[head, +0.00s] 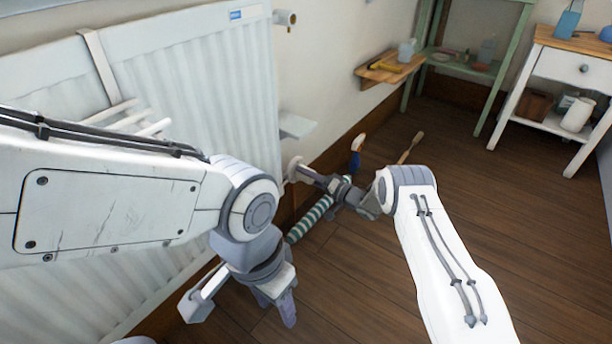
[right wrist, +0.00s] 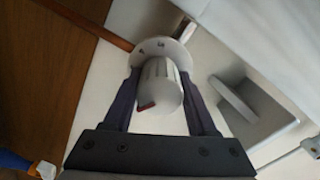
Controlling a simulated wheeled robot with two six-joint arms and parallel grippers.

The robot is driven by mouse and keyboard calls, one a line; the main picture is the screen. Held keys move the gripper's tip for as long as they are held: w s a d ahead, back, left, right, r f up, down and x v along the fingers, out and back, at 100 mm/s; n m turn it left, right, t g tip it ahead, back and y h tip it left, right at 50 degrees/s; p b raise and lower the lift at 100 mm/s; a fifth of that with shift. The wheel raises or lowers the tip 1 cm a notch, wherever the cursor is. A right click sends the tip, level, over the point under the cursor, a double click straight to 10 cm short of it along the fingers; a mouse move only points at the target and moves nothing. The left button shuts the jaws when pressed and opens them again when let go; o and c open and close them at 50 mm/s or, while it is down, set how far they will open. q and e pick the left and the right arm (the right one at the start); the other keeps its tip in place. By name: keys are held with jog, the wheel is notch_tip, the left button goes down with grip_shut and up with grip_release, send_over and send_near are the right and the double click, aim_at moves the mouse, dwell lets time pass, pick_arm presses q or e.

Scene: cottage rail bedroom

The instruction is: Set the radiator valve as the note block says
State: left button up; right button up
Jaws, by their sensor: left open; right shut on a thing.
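The radiator valve (head: 292,169) is at the lower right edge of the white radiator (head: 190,75). My right gripper (head: 309,177) reaches it from the right. In the right wrist view the fingers of my right gripper (right wrist: 162,92) are shut on the ribbed white knob (right wrist: 160,78). A red mark (right wrist: 147,106) shows on the knob's near end. Behind it is a pale dial plate (right wrist: 160,48) with small dark marks, too small to read surely. My left gripper (head: 240,305) is open and empty, low in front of the radiator. I cannot make out a note block.
A small white ledge (head: 297,126) juts out above the valve. A blue-handled thing (head: 355,158) and a wooden stick (head: 410,147) are beyond. Open floor (head: 500,220) lies to the right.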

jog(key=shift+d+f, duration=0.1)
jog(key=shift+d, duration=0.05)
jog(key=o, duration=1.4)
jog(key=shift+c, duration=0.2)
jog(key=shift+s, duration=0.1)
jog(key=p+v, duration=0.5)
jog(key=v, duration=0.5)
jog(key=shift+d, duration=0.1)
